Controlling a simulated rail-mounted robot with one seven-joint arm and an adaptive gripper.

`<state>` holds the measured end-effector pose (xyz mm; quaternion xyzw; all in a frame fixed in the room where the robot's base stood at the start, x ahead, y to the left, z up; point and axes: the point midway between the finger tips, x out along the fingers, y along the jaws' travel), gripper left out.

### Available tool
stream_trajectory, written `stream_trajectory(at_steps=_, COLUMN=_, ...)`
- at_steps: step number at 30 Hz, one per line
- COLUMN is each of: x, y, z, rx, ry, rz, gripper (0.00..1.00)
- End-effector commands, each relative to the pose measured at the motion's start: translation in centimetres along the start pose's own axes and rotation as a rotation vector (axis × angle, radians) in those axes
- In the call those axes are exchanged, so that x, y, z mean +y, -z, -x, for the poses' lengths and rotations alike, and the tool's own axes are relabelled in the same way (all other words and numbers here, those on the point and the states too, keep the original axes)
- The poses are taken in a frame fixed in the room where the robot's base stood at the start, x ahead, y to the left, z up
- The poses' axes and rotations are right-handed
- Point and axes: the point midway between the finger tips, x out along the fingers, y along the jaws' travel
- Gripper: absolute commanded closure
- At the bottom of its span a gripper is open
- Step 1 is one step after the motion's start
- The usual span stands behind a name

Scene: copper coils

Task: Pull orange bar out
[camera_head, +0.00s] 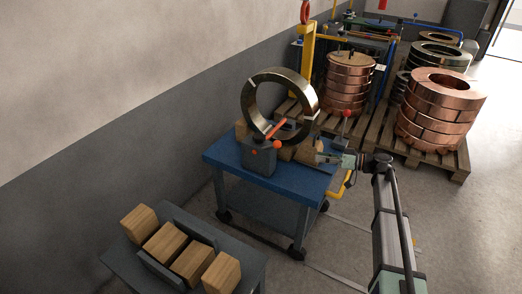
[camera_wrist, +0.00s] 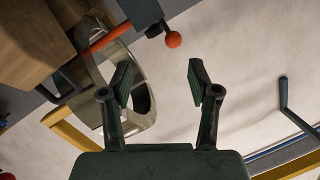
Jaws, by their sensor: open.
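The orange bar (camera_head: 276,128) is a short rod at the lower part of an upright metal ring (camera_head: 248,100) on the blue cart (camera_head: 220,152). In the wrist view the orange bar (camera_wrist: 98,43) lies across the ring at upper left, partly hidden. My gripper (camera_head: 322,158) is at the right side of the cart, to the right of the bar and apart from it. In the wrist view my gripper (camera_wrist: 160,78) has its two fingers spread with nothing between them. An orange ball knob (camera_wrist: 173,39) shows beyond the fingertips.
A dark grey block (camera_head: 258,162) with an orange knob (camera_head: 277,144) stands before the ring, beside wooden blocks (camera_head: 306,151). A grey table (camera_head: 250,266) with wooden blocks is in front. Copper coils (camera_head: 440,108) on pallets stand behind. The wall is left; floor at right is open.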

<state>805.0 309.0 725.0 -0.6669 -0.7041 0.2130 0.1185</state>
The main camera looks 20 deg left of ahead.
Motion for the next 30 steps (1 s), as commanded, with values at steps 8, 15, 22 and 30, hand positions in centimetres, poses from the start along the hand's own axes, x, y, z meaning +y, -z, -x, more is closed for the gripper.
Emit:
stream_trajectory(at_steps=8, x=-1.3, y=2.0, z=0.1, rx=0.106, ry=0.063, rz=0.273, gripper=0.39)
stream_trajectory(at_steps=15, x=-1.4, y=2.1, z=-1.9, rx=0.105, ry=0.063, rz=0.291, gripper=0.39)
stream_trajectory(at_steps=22, x=-1.7, y=2.4, z=-6.1, rx=0.104, ry=0.063, rz=0.289, gripper=0.39)
stream_trajectory(at_steps=30, x=-2.1, y=2.9, z=-11.4, rx=0.103, ry=0.063, rz=0.288, gripper=0.39)
